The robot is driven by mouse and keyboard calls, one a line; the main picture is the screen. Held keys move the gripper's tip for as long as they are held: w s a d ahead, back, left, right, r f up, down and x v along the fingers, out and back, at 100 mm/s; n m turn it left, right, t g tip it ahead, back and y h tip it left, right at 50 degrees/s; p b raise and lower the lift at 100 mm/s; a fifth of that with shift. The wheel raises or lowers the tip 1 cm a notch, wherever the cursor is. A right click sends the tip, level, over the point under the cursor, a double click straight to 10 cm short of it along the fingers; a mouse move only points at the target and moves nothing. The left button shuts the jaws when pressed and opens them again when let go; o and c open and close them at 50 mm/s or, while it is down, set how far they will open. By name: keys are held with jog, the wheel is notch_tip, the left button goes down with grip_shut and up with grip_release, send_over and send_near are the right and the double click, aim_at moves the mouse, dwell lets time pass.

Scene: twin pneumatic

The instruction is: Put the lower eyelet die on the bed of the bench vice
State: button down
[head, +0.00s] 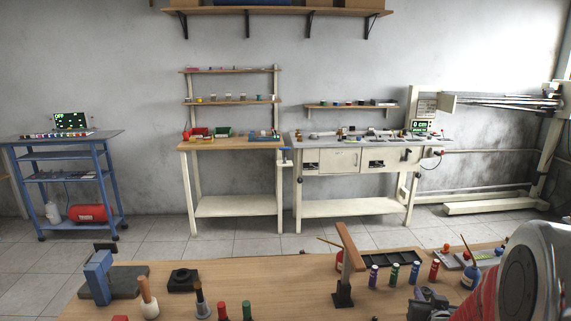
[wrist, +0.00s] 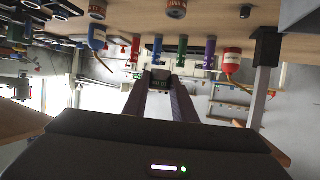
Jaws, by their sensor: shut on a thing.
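My gripper (head: 428,299) is low at the right of the near wooden bench in the head view, partly cut off by the bottom edge. In the wrist view my gripper (wrist: 160,84) has its two long dark fingers closed on a small dark piece (wrist: 160,77). This may be the lower eyelet die; its shape is too small to tell. What looks like the bench vice (head: 98,277), a blue upright body on a dark flat base, stands at the left end of the bench. The held piece is far to the right of it.
A black block (head: 183,280) sits right of the vice. Bare bench top (head: 285,275) lies around the middle.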

jog(key=w+a+n+y, duration=0.2)
jog(key=w+a, duration=0.1)
jog(key=a, duration=0.9)
jog(key=w+a+r+n+y, duration=0.1)
jog(key=w+a+y, duration=0.1)
jog(key=a, duration=1.1)
jog(key=shift+w+a+r+n+t, duration=0.3)
jog(key=shift+w+n+t, duration=0.1)
jog(key=shift+w, duration=0.35)
jog(key=shift+d, duration=0.1)
